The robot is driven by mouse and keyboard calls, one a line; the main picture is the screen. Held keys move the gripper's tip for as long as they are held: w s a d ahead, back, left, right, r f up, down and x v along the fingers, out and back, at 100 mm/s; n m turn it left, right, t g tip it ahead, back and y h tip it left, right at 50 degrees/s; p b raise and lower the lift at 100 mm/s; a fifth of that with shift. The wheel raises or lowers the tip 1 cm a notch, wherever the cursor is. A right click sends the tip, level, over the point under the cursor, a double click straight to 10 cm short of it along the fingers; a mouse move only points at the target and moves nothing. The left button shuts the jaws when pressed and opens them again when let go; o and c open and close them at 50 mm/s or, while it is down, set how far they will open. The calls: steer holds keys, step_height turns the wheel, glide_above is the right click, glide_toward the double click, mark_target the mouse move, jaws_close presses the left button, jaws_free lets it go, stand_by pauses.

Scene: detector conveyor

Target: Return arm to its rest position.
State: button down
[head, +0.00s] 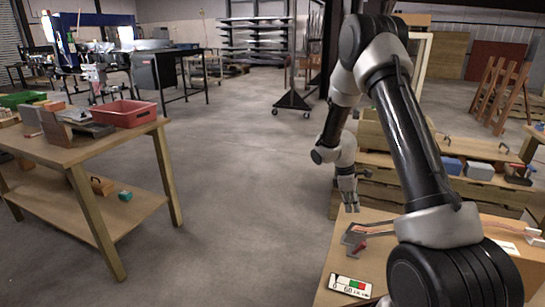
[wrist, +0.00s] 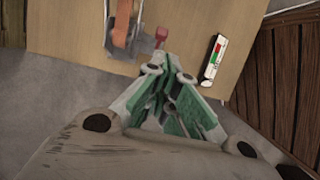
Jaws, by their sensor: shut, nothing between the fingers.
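My arm rises from the lower right of the head view and bends down. My gripper (head: 351,208) hangs from its end, pointing down, beside the left edge of the right-hand wooden table (head: 325,288). In the wrist view my gripper (wrist: 171,60) shows green-padded fingers that come together at the tips, shut and empty. Beyond the tips lies the wooden tabletop (wrist: 75,25), with grey floor below its edge.
A small white panel with red and green marks (head: 350,286) and a grey device with a red part (head: 357,239) are on the right table. A left table (head: 130,138) carries a red bin (head: 124,113). Open floor (head: 240,180) lies between the tables.

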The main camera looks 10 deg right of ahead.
steer(key=s+a+r+m+g, duration=0.1)
steer(key=s+r+m+g, duration=0.15)
steer(key=s+m, duration=0.4)
steer(key=s+a+r+m+t+y, duration=0.1)
steer(key=s+a+r+t, duration=0.1)
steer(key=s+r, duration=0.5)
steer(key=s+a+r+m+t, duration=0.2)
steer(key=s+r, duration=0.6)
steer(key=r, duration=0.5)
steer(key=s+a+r+m+t+y, duration=0.1)
steer(key=s+a+r+t, duration=0.2)
steer(key=s+r, duration=0.4)
steer(key=shift+s+a+r+m+t+y, duration=0.35)
steer(key=shift+r+t, duration=0.5)
steer(key=shift+r, duration=0.85)
steer(key=shift+s+d, duration=0.1)
